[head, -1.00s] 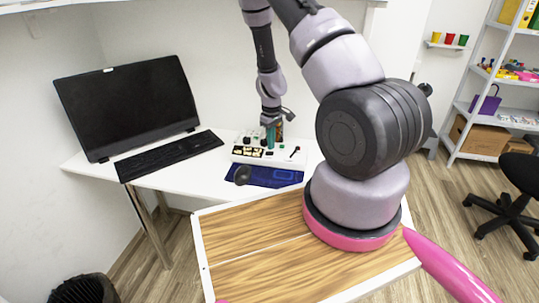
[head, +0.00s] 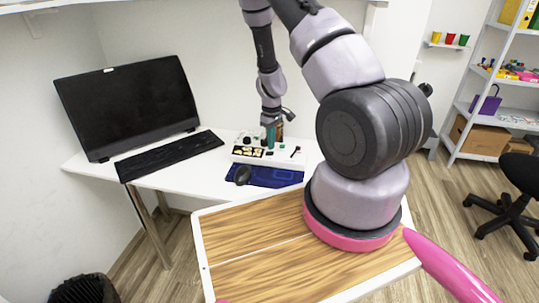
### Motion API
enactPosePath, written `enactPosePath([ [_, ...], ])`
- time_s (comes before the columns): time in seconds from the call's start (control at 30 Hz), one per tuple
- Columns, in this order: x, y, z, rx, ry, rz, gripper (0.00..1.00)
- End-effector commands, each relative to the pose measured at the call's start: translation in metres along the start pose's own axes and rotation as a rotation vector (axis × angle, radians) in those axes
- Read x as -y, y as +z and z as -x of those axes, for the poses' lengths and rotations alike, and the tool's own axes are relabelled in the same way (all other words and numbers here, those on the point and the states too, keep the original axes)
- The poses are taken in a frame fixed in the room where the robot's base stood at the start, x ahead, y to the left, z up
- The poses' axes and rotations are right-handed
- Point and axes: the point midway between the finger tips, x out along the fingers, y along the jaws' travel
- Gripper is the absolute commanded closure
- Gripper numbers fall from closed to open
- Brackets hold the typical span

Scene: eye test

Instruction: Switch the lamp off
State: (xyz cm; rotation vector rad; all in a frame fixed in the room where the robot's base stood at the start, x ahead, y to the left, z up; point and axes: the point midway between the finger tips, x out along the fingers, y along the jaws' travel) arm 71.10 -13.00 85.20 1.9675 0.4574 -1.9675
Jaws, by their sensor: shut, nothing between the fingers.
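My gripper (head: 271,136) is at the end of my arm, over the back part of a white panel box (head: 239,159) on the desk. It points down and looks shut and empty. The fingertips are small in the picture, and I cannot tell whether they touch the panel. The panel carries dark knobs, several small pale yellowish parts and a small dark lever (head: 296,151) at its right. I cannot make out which part is the lamp or its switch, or whether any lamp is lit.
A blue mat (head: 275,178) with a dark mouse (head: 243,174) lies in front of the panel. A black keyboard (head: 170,155) and a monitor (head: 128,105) stand to the left on the white desk (head: 185,182). Shelves (head: 490,110) and a black chair (head: 515,200) are at the right.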

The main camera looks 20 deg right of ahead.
Motion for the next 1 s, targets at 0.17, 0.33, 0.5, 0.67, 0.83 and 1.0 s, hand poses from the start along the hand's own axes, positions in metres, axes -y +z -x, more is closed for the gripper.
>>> enactPosePath([
  [0.17,0.0,0.0,0.0,0.0,0.0,0.0,1.0],
  [0.33,0.0,0.0,0.0,0.0,0.0,0.0,1.0],
  [0.5,0.0,0.0001,-0.0005,0.0,0.0,0.0,1.0],
  [0.67,-0.0001,0.0001,-0.0029,0.0,0.0,0.0,1.0],
  [0.83,0.0,0.0,-0.0055,0.0,0.0,0.0,1.0],
  [1.0,-0.0001,0.0,-0.008,0.0,0.0,0.0,1.0],
])
